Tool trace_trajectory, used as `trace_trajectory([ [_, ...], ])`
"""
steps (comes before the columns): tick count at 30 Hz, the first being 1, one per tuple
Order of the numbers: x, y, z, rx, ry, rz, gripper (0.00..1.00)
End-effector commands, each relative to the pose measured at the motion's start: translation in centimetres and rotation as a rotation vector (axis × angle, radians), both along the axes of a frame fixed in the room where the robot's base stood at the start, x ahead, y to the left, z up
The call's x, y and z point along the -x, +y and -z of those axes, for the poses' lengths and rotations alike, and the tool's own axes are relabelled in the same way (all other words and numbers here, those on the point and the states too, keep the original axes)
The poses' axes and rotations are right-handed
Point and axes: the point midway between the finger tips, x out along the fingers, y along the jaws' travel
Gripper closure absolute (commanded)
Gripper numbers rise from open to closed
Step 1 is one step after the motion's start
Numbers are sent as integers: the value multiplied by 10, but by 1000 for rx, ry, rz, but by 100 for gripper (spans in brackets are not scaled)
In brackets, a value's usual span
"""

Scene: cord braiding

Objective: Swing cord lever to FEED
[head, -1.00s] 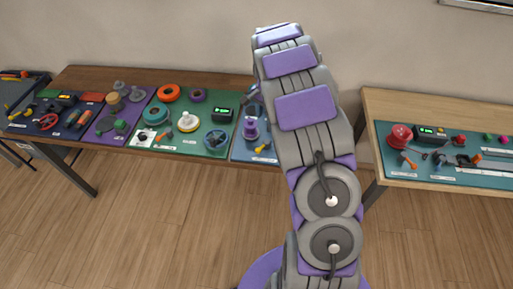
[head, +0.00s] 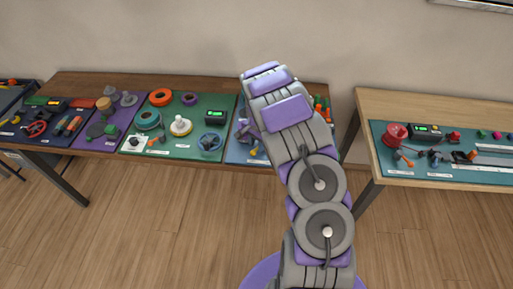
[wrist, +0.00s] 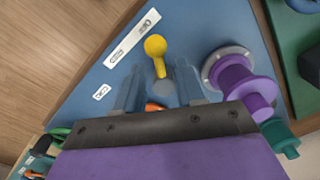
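A small lever with a yellow knob (wrist: 155,46) stands on the blue board (wrist: 215,33), seen in the wrist view. A white label (wrist: 132,38) lies beside it, its print too small to read. My gripper (wrist: 156,75) is open, with its two grey fingers apart and nothing held. In the head view the blue board (head: 238,154) is partly behind my arm, and my gripper is hardly distinguishable there.
A purple spool (wrist: 233,80) stands close to the right finger. A teal part (wrist: 281,138) is below it. An orange piece (wrist: 154,106) shows between the fingers. A green board (head: 178,103) lies left, and a second table (head: 430,110) stands right across a gap.

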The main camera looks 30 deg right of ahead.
Motion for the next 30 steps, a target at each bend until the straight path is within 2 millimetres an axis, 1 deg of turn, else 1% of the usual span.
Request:
trace_trajectory([
  [1, 0, 0, 7, -1, 1, 0, 61],
  [6, -1, 0, 18, 0, -1, -1, 61],
  [16, -1, 0, 20, 0, -1, -1, 62],
  [27, -1, 0, 20, -1, -1, -1, 98],
  [28, -1, 0, 20, -1, -1, -1, 100],
  [30, -1, 0, 20, -1, -1, -1, 100],
])
